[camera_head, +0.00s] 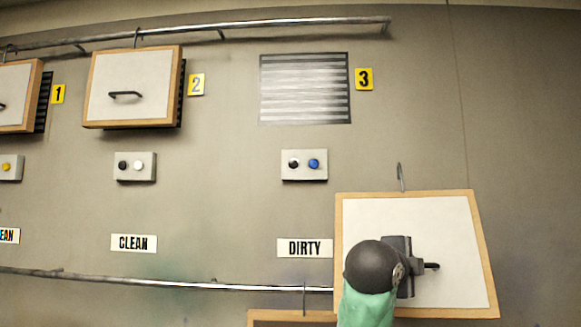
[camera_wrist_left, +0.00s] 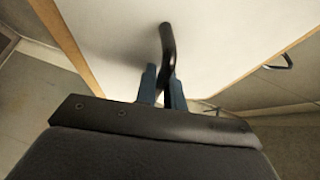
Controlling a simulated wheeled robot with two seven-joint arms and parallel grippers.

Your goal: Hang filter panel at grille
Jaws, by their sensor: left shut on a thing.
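The filter panel (camera_head: 455,225) has a white face, a wooden frame, a dark handle and a wire hook (camera_head: 400,178) at its top edge. It is at the lower right in the head view, slightly tilted, with its hook touching no rail. My left gripper (camera_head: 420,266) is shut on the panel's handle; the left wrist view shows the blue fingers around the dark handle (camera_wrist_left: 168,45). The bare grille (camera_head: 290,90), beside the yellow label 3 (camera_head: 364,79), is up and left of the panel. My right gripper is not in view.
An upper rail (camera_head: 270,23) runs above the grilles. Panels hang from it at label 2 (camera_head: 150,65) and label 1 (camera_head: 15,75). A lower rail (camera_head: 150,281) has another panel (camera_head: 275,318) below it. A button box (camera_head: 304,165) sits under grille 3.

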